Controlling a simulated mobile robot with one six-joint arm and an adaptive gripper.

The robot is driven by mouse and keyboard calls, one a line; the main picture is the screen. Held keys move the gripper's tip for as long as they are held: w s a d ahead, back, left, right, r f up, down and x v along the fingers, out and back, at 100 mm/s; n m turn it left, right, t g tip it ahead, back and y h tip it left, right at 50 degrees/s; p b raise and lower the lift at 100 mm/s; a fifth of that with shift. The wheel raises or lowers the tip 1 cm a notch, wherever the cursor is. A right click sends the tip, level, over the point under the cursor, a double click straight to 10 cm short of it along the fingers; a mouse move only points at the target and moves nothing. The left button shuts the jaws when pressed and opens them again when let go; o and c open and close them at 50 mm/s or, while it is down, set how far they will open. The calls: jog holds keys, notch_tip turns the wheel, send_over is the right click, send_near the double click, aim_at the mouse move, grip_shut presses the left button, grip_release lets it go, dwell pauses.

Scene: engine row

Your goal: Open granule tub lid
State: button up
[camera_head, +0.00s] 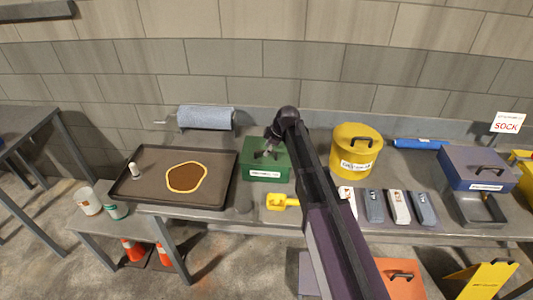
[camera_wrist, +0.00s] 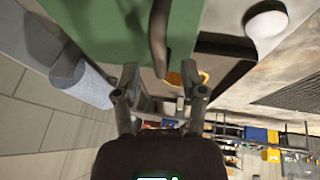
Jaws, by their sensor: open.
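A green box with a lid (camera_head: 258,172) stands on the bench, with a dark handle (camera_head: 268,155) on top and a white label too small to read. My gripper (camera_head: 270,137) is just above this lid, partly hidden by my arm. In the wrist view my gripper (camera_wrist: 160,78) is open, with the handle (camera_wrist: 158,40) running down between its fingertips; I cannot tell if they touch it. The green lid (camera_wrist: 110,20) looks closed. A round yellow tub (camera_head: 355,155) with a closed, handled lid stands to the right; its label is also unreadable.
A black tray (camera_head: 215,160) with an outlined brown patch and a small white bottle lies left. A blue-grey roll (camera_head: 207,118) is behind it. A yellow scoop (camera_head: 282,201) and several small packs lie in front. A purple-grey box (camera_head: 478,168) stands far right.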

jog(key=shift+w+a+f, duration=0.1)
jog(key=shift+a+f, duration=0.05)
jog(key=shift+f, duration=0.25)
grip_shut()
jog(key=shift+a+r, duration=0.1)
jog(key=shift+a, duration=0.05)
